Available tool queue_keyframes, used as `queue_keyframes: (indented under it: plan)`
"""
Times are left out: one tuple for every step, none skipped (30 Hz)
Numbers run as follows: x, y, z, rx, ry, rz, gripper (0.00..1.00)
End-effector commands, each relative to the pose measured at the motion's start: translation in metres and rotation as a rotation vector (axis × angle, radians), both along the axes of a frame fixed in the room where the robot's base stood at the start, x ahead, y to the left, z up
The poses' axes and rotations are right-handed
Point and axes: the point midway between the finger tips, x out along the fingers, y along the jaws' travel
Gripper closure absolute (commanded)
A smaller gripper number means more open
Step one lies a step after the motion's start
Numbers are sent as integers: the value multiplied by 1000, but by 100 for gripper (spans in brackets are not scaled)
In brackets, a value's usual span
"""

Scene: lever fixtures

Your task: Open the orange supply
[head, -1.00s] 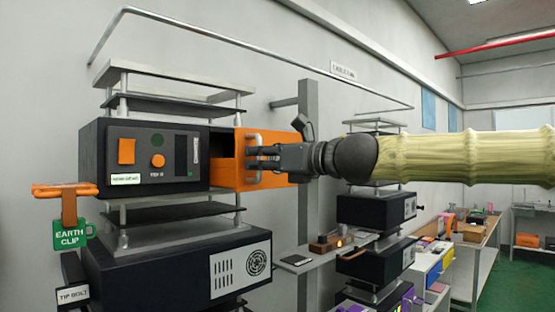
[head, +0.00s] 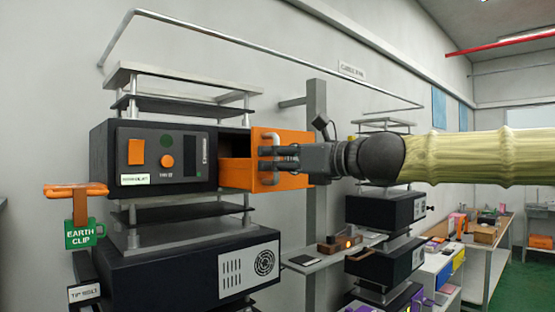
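The orange supply is a black box (head: 108,157) with an orange square, an orange knob and a small label on its front panel. An orange drawer (head: 290,180) stands out from the right part of its front, with a dark gap behind its top edge. A grey bar handle (head: 262,137) is on the drawer's face. My gripper (head: 266,158) is at the handle, its dark fingers reaching the bar from the right. The fingers overlap the handle, and I cannot tell whether they are closed on it.
A green EARTH CLIP tag (head: 84,235) hangs from an orange T-handle (head: 76,190) at the left. A black unit with a fan grille (head: 250,272) sits below. A grey post (head: 316,225) and a shelf with a phone (head: 303,261) stand to the right.

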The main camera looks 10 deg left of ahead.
Motion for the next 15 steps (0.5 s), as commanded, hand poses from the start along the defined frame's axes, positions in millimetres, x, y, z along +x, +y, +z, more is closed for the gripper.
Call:
queue_keyframes:
  plan:
    - [-1, -1, 0, 0, 0, 0, 66]
    - [-1, -2, 0, 0, -1, 0, 66]
    - [-2, -4, 1, 0, -1, -1, 66]
    - [-3, -6, 1, 0, -1, -1, 66]
    - [-4, -8, 0, 0, -1, -1, 66]
    - [-6, -11, 0, -1, 0, -1, 66]
    - [-8, -14, 0, 0, -1, -1, 66]
    - [-10, -17, 1, 0, -2, -1, 66]
    - [-12, -22, 1, 0, -1, -1, 66]
    - [-14, -26, 1, 0, -1, -1, 66]
    - [-16, -29, 1, -1, -3, -1, 66]
    - [-19, -33, 1, -1, -3, -1, 66]
    - [-20, -36, 0, -1, -2, -1, 66]
    - [-22, -40, 1, 0, -2, -1, 66]
    - [-25, -44, 1, 1, -2, -1, 66]
